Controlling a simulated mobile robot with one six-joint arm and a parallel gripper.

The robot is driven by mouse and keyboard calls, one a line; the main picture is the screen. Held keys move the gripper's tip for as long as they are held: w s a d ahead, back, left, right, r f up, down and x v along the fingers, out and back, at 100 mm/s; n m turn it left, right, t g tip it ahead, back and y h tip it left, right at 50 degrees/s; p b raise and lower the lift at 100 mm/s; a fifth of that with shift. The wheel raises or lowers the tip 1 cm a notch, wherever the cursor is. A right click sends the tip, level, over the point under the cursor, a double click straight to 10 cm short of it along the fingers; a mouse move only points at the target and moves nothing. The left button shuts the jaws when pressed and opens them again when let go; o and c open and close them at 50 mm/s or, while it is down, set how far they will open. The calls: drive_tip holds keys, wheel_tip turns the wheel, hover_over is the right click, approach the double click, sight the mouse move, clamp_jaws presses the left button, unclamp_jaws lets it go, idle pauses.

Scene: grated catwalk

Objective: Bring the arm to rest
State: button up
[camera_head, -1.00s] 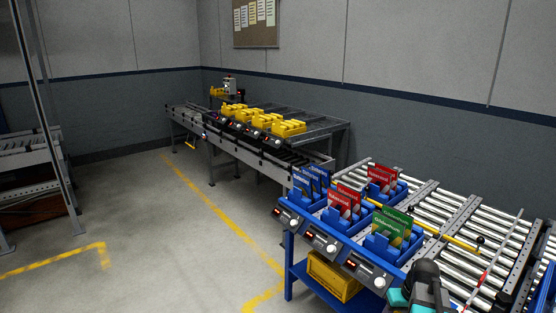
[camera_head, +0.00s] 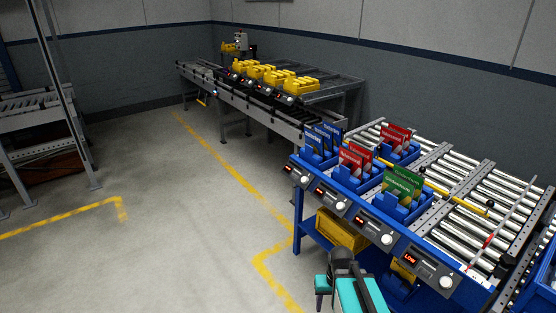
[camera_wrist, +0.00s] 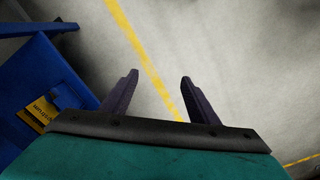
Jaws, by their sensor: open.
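My gripper (camera_wrist: 158,92) shows in the wrist view with its two dark fingers spread apart and nothing between them. Grey floor and a yellow line lie below it. In the head view my arm, teal and black, reaches in at the bottom, in front of the blue roller bench (camera_head: 298,222). The fingers cannot be made out there. In the wrist view the blue frame of the bench (camera_wrist: 40,75) is left of my gripper, apart from the fingers.
On the bench stand blue bins with blue packets (camera_head: 322,138), red packets (camera_head: 355,157) and green packets (camera_head: 403,184). A yellow crate (camera_head: 340,231) sits on its lower shelf. A second conveyor with yellow bins (camera_head: 268,74) stands behind. The floor (camera_head: 190,210) to the left is clear.

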drive_tip(key=s+f+g, duration=0.3)
drive_tip(key=s+f, duration=0.6)
drive_tip(key=s, duration=0.4)
drive_tip(key=s+f+g, duration=0.3)
drive_tip(key=s+f, duration=0.7)
drive_tip(key=s, duration=0.3)
drive_tip(key=shift+s+a, duration=0.15)
drive_tip(key=shift+a, duration=0.3)
